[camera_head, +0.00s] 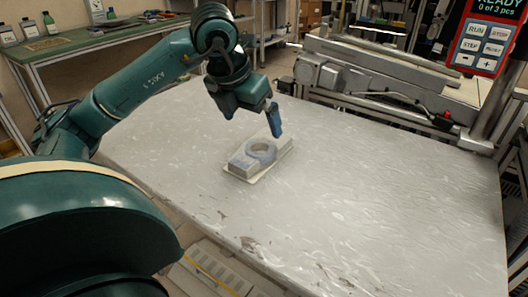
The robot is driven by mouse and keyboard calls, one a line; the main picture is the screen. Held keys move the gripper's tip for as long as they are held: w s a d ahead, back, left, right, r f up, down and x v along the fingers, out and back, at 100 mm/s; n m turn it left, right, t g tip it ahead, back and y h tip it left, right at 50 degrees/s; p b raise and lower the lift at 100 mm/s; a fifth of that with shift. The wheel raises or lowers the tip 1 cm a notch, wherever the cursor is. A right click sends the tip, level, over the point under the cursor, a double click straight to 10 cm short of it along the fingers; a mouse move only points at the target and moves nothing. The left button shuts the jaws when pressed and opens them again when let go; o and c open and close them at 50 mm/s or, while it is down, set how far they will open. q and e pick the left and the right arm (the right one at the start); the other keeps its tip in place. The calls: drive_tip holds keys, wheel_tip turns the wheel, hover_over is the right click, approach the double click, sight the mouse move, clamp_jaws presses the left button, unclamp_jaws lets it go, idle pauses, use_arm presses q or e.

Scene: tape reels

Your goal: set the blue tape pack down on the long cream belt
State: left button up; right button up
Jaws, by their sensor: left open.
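A pale tape pack (243,164) with a round blue-grey ring on its top lies on the grey-white table, near the middle of the view. My left gripper (273,121) hangs above and just behind the pack, fingers pointing down. It is open, and a blue finger shows at its front. I see nothing between its fingers, and it looks apart from the pack. My right gripper is not in view.
The table (370,190) is bare around the pack, with wide free room to the right. A red control panel (484,35) on a post stands at the upper right. A green workbench (95,40) with bottles is at the back left.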

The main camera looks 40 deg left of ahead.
sight(260, 147)
use_arm(q)
drive_tip(key=x, duration=0.4)
drive_tip(key=b+x, duration=0.1)
drive_tip(key=x, duration=0.4)
drive_tip(key=shift+s+d+f, duration=0.1)
drive_tip(key=shift+s+f, duration=0.05)
drive_tip(key=shift+s, duration=0.05)
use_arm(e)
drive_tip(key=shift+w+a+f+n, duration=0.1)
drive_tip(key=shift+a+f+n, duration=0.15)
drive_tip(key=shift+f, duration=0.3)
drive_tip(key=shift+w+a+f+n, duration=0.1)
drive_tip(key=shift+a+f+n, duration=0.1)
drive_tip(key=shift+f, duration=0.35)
use_arm(q)
drive_tip(key=shift+c, duration=0.2)
drive_tip(key=shift+c, duration=1.4)
drive_tip(key=c, duration=0.8)
drive_tip(key=shift+c, duration=0.3)
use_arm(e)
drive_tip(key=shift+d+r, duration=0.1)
